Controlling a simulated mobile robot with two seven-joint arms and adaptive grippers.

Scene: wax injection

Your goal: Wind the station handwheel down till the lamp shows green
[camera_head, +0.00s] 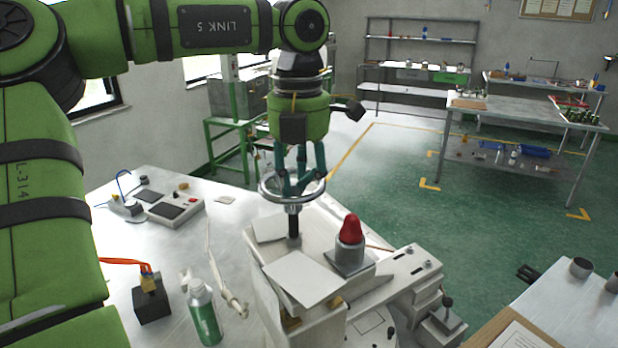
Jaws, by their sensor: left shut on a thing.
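The station handwheel (266,196) is a grey metal ring on a dark vertical shaft (294,224) on top of the wax injection station (262,272). My left gripper (298,188) points straight down over the wheel, its dark green fingers inside the ring and shut on it. The fingers partly hide the wheel's hub and spokes. The lamp (351,229) is a red dome on a grey base to the right of the wheel, and it shows red. My right gripper is not in view.
On the table left of the station stand a green-and-white bottle (204,314), a dark block with orange cable (151,300) and a control box (172,207). A lever (447,308) stands to the right. Another table (570,300) is at lower right. Green floor lies open behind.

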